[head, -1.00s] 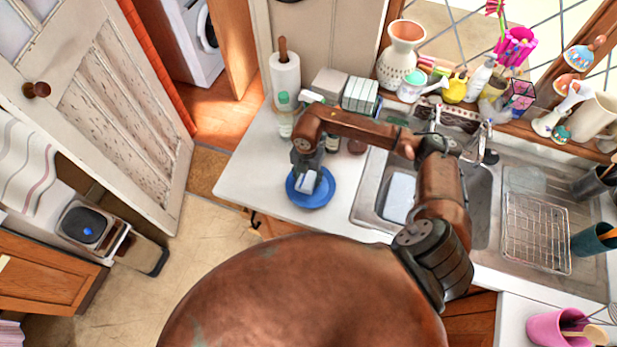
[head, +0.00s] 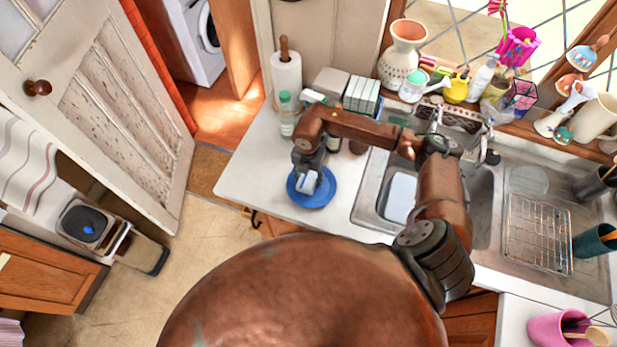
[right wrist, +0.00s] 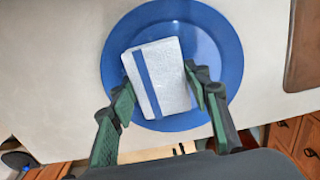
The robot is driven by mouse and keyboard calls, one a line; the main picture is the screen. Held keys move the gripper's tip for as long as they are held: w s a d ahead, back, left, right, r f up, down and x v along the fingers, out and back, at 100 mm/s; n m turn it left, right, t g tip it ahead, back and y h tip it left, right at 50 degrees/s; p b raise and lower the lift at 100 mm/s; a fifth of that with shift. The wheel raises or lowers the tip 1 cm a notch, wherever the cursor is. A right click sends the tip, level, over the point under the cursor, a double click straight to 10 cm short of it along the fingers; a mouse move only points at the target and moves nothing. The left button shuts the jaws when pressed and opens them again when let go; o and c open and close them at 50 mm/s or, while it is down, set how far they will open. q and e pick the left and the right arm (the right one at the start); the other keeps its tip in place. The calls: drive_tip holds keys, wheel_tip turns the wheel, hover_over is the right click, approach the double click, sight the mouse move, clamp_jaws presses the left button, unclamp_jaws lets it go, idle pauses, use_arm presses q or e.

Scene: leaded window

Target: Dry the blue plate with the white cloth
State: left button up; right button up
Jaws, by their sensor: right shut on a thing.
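The blue plate (head: 318,194) lies flat on the white counter, left of the sink. The white cloth (right wrist: 170,80), a folded block with a blue stripe, is over the middle of the plate and covers part of it. My right gripper (head: 306,180) is above the plate, reaching down from the sink side. In the right wrist view its two fingers (right wrist: 160,84) are on either side of the cloth and shut on it. Whether the cloth presses on the plate is hard to tell. My left gripper is not in view.
The sink (head: 372,205) with a white item in it is right of the plate. Bottles (head: 287,115), a paper towel roll (head: 286,75) and small boxes (head: 361,94) stand behind it. A wire rack (head: 538,232) is on the drainer. Counter left of the plate is clear.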

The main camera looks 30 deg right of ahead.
drive_tip(key=shift+f, duration=0.35)
drive_tip(key=shift+d, duration=0.1)
